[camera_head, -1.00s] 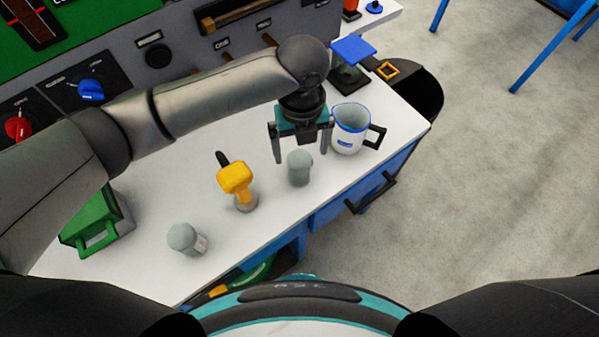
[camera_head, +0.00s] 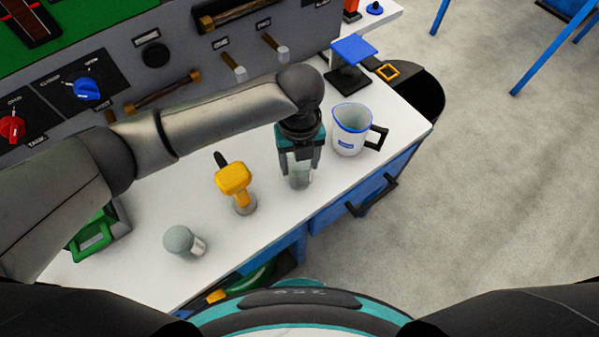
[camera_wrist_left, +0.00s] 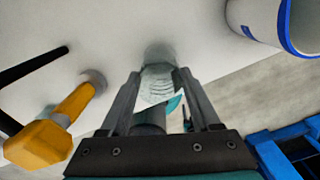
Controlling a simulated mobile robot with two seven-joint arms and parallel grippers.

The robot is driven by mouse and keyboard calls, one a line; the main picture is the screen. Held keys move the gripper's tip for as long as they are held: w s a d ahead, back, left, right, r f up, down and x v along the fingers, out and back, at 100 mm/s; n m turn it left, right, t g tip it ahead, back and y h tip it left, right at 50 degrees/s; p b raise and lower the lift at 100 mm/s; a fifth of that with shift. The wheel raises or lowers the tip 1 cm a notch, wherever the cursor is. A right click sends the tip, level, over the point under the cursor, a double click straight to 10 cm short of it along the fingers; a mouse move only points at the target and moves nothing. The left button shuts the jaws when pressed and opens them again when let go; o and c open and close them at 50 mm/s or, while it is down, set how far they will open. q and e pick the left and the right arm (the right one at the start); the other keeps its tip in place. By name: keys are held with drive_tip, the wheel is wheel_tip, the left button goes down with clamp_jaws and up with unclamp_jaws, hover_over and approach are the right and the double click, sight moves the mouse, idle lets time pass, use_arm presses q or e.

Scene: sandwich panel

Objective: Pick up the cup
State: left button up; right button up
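The cup (camera_head: 299,180) is a small, pale grey-green, glassy cylinder near the front edge of the white worktop. My left gripper (camera_head: 300,172) points down over it, with one finger on each side and the fingers closed in against it. In the left wrist view the cup (camera_wrist_left: 159,84) sits between the two finger ends of the left gripper (camera_wrist_left: 160,78). The fingers hide part of the cup's sides in the head view. I cannot tell whether its base touches the worktop. My right gripper is not in view.
A white pitcher with a blue rim (camera_head: 351,134) stands close to the right of the gripper. A yellow-headed tool (camera_head: 234,178) and a grey-capped shaker (camera_head: 181,241) stand to the left. A control panel (camera_head: 125,60) rises behind. The worktop front edge is near.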

use_arm(q)
clamp_jaws()
drive_tip(key=shift+r, duration=0.1)
idle(0.5)
